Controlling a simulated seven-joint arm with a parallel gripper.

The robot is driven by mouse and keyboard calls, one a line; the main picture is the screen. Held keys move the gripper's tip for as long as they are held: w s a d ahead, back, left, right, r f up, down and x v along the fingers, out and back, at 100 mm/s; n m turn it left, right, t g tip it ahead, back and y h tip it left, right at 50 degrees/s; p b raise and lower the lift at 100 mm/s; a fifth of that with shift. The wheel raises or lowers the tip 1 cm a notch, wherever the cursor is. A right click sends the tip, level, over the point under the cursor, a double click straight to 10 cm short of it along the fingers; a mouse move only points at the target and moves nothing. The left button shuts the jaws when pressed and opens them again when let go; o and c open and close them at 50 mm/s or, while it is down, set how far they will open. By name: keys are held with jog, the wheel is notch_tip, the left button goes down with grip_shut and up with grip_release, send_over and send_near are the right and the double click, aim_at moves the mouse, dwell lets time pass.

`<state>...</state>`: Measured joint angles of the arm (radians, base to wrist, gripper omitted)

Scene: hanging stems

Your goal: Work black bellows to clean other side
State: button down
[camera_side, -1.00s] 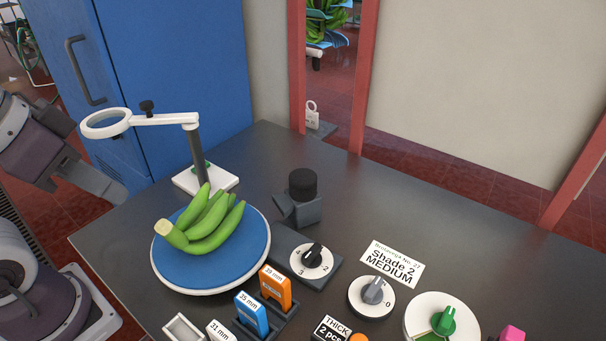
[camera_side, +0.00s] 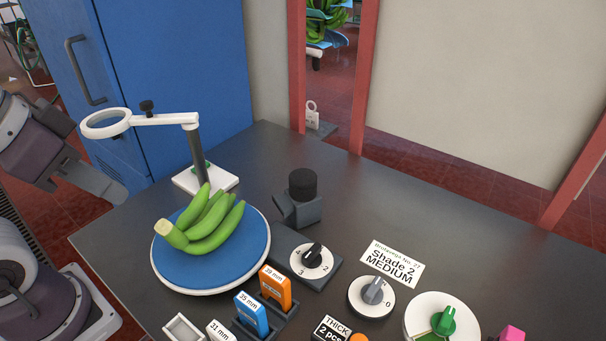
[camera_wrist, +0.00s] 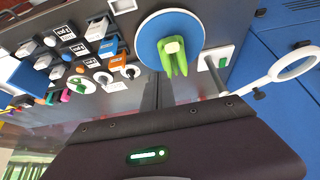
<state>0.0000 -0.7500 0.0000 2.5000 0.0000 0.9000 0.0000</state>
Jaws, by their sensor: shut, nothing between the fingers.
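The black bellows (camera_side: 303,184) is a short ribbed black cylinder on a grey angled base, on the dark table behind the turntable in the side view. Its nozzle-like base points toward the turntable. A bunch of green bananas (camera_side: 205,222) lies on the round blue turntable (camera_side: 172,268); the bunch also shows in the wrist view (camera_wrist: 173,58). My gripper (camera_side: 116,192) is at the left in the side view, shut and empty, well apart from the bellows and the bananas. In the wrist view my fingers (camera_wrist: 160,92) are dark and close together. I cannot make out the bellows there.
A white magnifier on a stand (camera_side: 160,119) rises behind the turntable. A black knob (camera_side: 314,255), a grey knob (camera_side: 373,291) and a green knob (camera_side: 444,321) stand to the right. Orange (camera_side: 275,287) and blue (camera_side: 252,313) gauges sit in front. The table's back right is clear.

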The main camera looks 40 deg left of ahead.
dwell(0.6)
jog(key=n+t+h, duration=0.3)
jog(key=n, duration=0.2)
send_over(299, 178)
notch_tip(299, 178, down, 4)
jog(key=shift+w+f, duration=0.1)
jog(key=shift+f, duration=0.05)
jog(key=shift+f, duration=0.1)
jog(key=shift+f, duration=4.3)
jog(key=shift+f, duration=0.1)
jog(key=shift+f, duration=0.3)
